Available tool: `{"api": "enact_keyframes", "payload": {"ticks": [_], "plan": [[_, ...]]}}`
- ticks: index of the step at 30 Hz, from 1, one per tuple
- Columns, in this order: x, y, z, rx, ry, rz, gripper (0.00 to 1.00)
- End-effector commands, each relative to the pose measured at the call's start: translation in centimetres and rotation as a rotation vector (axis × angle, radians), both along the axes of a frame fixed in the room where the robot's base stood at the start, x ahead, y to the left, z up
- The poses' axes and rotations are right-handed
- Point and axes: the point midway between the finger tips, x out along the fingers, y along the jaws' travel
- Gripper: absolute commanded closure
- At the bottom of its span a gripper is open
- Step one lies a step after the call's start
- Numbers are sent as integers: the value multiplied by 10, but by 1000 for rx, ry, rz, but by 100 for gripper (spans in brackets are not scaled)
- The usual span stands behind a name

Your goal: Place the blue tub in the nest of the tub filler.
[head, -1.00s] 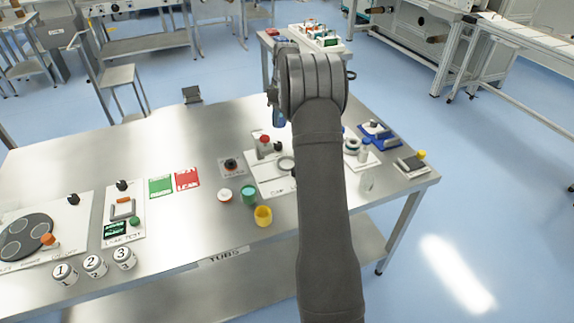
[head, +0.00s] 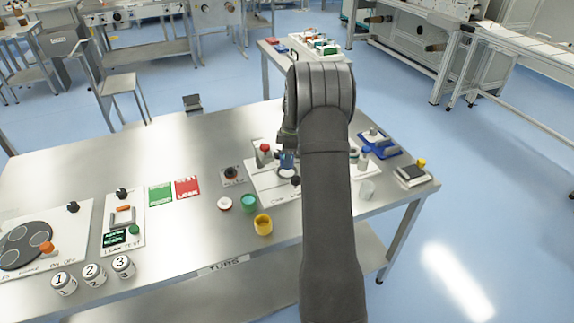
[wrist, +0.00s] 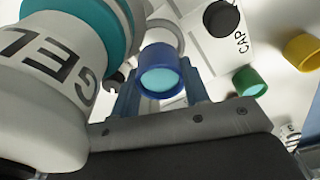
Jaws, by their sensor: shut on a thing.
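The blue tub (wrist: 160,75) is between the blue fingers of my gripper (wrist: 162,88) in the wrist view, its round light-blue mouth facing the camera. My gripper is shut on it. In the head view my gripper (head: 287,162) is over the white panel with a grey ring, and the tub cannot be told from the fingers. The grey ring (wrist: 168,30) shows just beyond the tub in the wrist view. A large white container lettered GEL (wrist: 45,80), with a teal band, is close on the left. Whether the tub touches the panel cannot be told.
A red-topped item (head: 263,150) stands left of my gripper. A green tub (head: 248,203) and a yellow tub (head: 263,224) stand nearer the front edge. A blue tray (head: 380,148) is to the right. My arm hides part of the panel.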

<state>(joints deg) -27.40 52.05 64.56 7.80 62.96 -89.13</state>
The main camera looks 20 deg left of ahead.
Motion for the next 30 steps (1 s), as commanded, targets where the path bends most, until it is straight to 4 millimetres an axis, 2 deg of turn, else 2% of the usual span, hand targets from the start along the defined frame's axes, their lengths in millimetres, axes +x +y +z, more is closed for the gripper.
{"api": "enact_keyframes", "payload": {"ticks": [7,16,29,30], "plan": [[-1,0,-32,-1,2,-1,85],[0,0,-35,0,0,-1,85],[-1,0,-50,-2,2,-1,85],[-1,-1,-50,-2,2,-1,56]]}}
